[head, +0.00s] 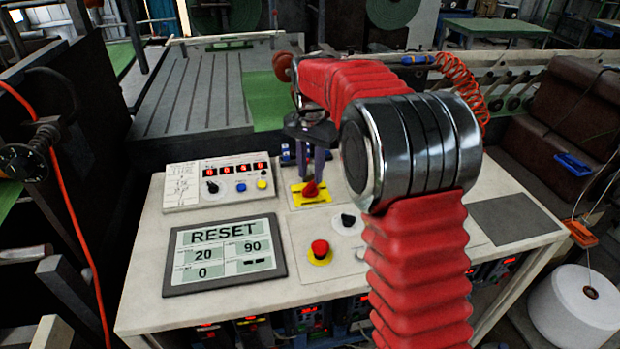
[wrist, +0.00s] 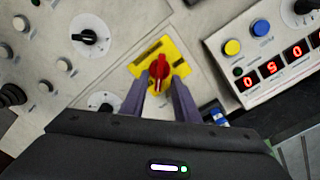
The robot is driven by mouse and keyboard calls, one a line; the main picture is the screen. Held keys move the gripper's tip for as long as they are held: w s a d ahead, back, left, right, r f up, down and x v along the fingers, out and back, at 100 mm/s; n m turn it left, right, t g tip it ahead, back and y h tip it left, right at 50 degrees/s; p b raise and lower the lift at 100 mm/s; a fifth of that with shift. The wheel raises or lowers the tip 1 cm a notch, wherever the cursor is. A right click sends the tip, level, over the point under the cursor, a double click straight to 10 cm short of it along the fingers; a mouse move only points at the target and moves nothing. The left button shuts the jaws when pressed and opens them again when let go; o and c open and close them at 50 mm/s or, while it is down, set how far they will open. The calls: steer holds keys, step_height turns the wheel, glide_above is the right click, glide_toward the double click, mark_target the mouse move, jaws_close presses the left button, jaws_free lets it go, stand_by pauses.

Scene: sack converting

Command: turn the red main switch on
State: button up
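The red main switch (head: 310,189) is a red rotary knob on a yellow plate (head: 299,199), set in the light console top. In the wrist view, the red knob (wrist: 160,70) lies between my fingertips, and the yellow plate (wrist: 145,76) shows around it. My gripper (head: 310,174) points down at the knob from above. Its two purple fingers stand apart, one on each side of the knob, in the wrist view (wrist: 161,82). I see no clear contact. The fingers hide part of the plate's near side.
A red emergency button (head: 320,250) on a yellow base and a black knob (head: 348,219) sit nearby. A display panel (head: 278,277) reads RESET. A counter box (head: 187,205) with red digits stands left of the switch. A blue item (wrist: 213,113) lies close to the right finger.

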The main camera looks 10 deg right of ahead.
step_height(320, 180, up, 10)
steer(key=shift+r, duration=0.2)
stand_by(0.5)
steer(key=n, duration=0.4)
glide_above(312, 195)
step_height(312, 195, down, 5)
steer(key=s+n+t, duration=0.5)
steer(key=s, duration=2.6)
steer(key=shift+s+f+t, duration=0.25)
steer(key=shift+s+t, duration=0.05)
